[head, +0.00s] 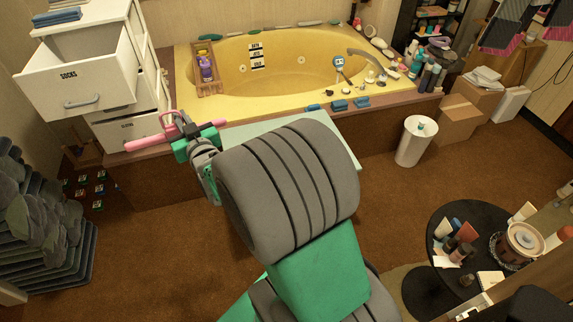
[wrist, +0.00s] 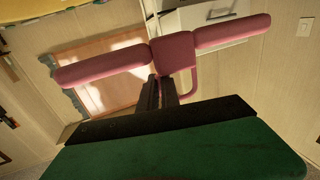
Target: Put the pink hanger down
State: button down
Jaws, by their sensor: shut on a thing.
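The pink hanger (head: 149,142) is held up in the air at the tub's front left corner in the head view, near the white drawer unit. In the wrist view, the hanger (wrist: 172,53) shows as two thick pink bars on either side of a square middle block, with a thin loop below. My gripper (head: 183,138) is shut on the hanger near its middle. In the wrist view, my gripper's dark fingers (wrist: 161,90) reach up to the middle block. Nothing shows directly under the hanger there as a clear resting contact.
A white drawer unit (head: 142,60) with open drawers stands left, one drawer labelled "SOCKS". A white bin (head: 415,143) and dark round table (head: 440,225) stand right. Carpet (head: 150,250) is open at front left.

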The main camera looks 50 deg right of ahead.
jog(key=d+f+m+g+h+b, duration=0.2)
jog(key=d+f+m+h+b, duration=0.25)
jog(key=d+f+b, duration=1.55)
jog(key=s+d+f+h+b, duration=0.1)
jog(key=s+d+f+b, duration=0.1)
jog(key=d+f, duration=0.4)
jog(key=s+d+f+g+h+b, duration=0.1)
jog(key=s+d+f+b, duration=0.2)
jog(key=d, duration=0.5)
jog(key=s+d+f+m+g+h+b, duration=0.1)
jog(key=d+f+b, duration=0.3)
jog(key=d+f, duration=0.4)
jog(key=shift+s+d+f+b, duration=0.1)
jog(key=shift+s+f+b, duration=0.25)
jog(key=shift+s, duration=0.5)
jog(key=shift+s+d+f+b, duration=0.15)
jog(key=shift+f+b, duration=0.15)
jog(key=shift+f, duration=0.35)
jog(key=shift+w+d+f+b, duration=0.1)
jog(key=shift+f+b, duration=0.15)
jog(key=shift+f, duration=0.35)
jog(key=shift+s+d+f+b, duration=0.15)
jog(key=shift+f+b, duration=0.15)
jog(key=shift+f, duration=0.35)
jog(key=shift+f, duration=0.15)
jog(key=c, duration=1.6)
grip_release()
